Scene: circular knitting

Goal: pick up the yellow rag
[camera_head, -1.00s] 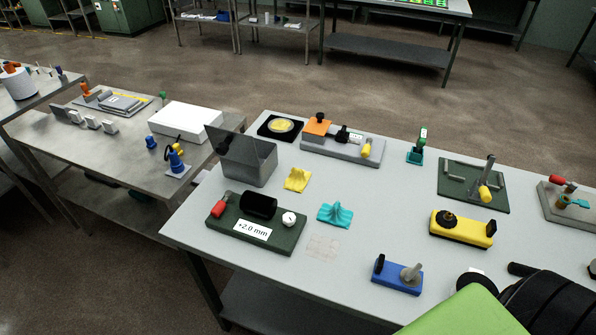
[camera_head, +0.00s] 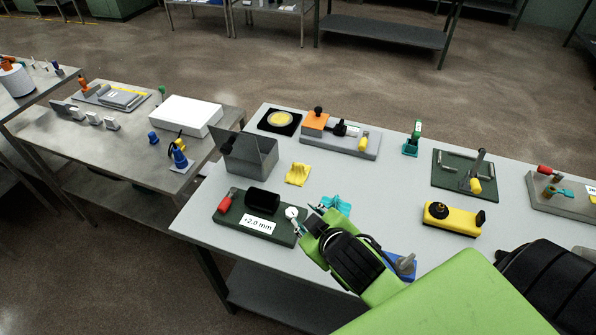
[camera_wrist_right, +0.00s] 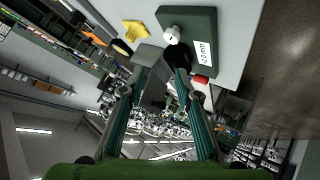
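The yellow rag (camera_head: 298,174) lies crumpled on the light grey table, just right of the dark grey bin. It also shows near the top of the right wrist view (camera_wrist_right: 135,31). My right gripper (camera_head: 308,216) is in front of the rag, nearer the robot, between the green gauge block and the teal rag. Its fingers are spread with nothing between them; they also stand apart in the wrist view (camera_wrist_right: 160,78). The gripper does not touch the yellow rag. My left gripper is not in view.
The dark grey bin (camera_head: 252,155) stands left of the rag. The green block (camera_head: 227,212) with a "+2.0 mm" label is front left. The teal rag (camera_head: 338,203) is partly behind my gripper. A grey fixture (camera_head: 345,143) stands behind. Table right of the yellow rag is clear.

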